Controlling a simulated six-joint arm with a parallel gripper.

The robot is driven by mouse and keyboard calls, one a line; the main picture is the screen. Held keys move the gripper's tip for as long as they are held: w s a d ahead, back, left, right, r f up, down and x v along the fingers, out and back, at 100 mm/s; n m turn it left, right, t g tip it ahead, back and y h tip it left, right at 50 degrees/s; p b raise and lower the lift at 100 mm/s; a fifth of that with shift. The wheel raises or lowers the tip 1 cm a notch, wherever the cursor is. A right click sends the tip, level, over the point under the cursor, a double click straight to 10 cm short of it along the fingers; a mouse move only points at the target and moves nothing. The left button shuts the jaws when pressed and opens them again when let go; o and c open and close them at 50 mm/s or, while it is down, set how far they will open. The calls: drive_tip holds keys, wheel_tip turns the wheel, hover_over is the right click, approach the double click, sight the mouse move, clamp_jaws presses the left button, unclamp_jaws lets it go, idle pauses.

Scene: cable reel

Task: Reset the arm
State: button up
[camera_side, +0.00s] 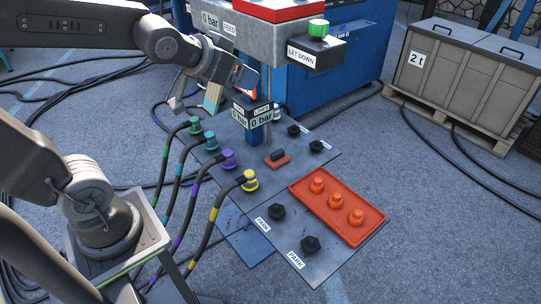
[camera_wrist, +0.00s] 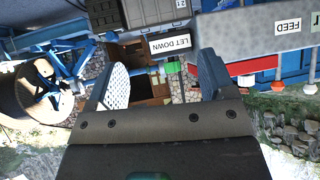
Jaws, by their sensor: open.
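My gripper (camera_wrist: 163,82) is open in the wrist view, with two round-ended pads apart and nothing held between them. In the side view my gripper (camera_side: 182,98) hangs to the left of the FEED block, above the row of hose couplings. It is partly hidden by my wrist there. The green LET DOWN button (camera_side: 318,28) sits on a dark box at the right end of the grey block. The green button also shows beyond the fingertips in the wrist view (camera_wrist: 172,67), apart from them.
Green, teal, purple and yellow couplings (camera_side: 250,181) with hoses sit on the metal plate (camera_side: 335,268). An orange tray (camera_side: 364,231) holds 3 orange caps. Black PARK fittings (camera_side: 277,212) stand in front. A 2 t crate (camera_side: 460,85) stands right; the floor between is mostly clear.

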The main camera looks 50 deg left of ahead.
drive_tip(key=s+d+f+g+h, duration=0.1)
drive_tip(key=s+d+g, duration=0.1)
drive_tip(key=s, duration=0.4)
drive_tip(key=s+d+f+m+g, duration=0.1)
drive_tip(key=s+d+f+g, duration=0.1)
drive_tip(key=s, duration=0.4)
drive_tip(key=shift+s+d+f+g+h, duration=0.25)
drive_tip(key=shift+g+h, duration=0.15)
drive_tip(key=shift+g, duration=0.1)
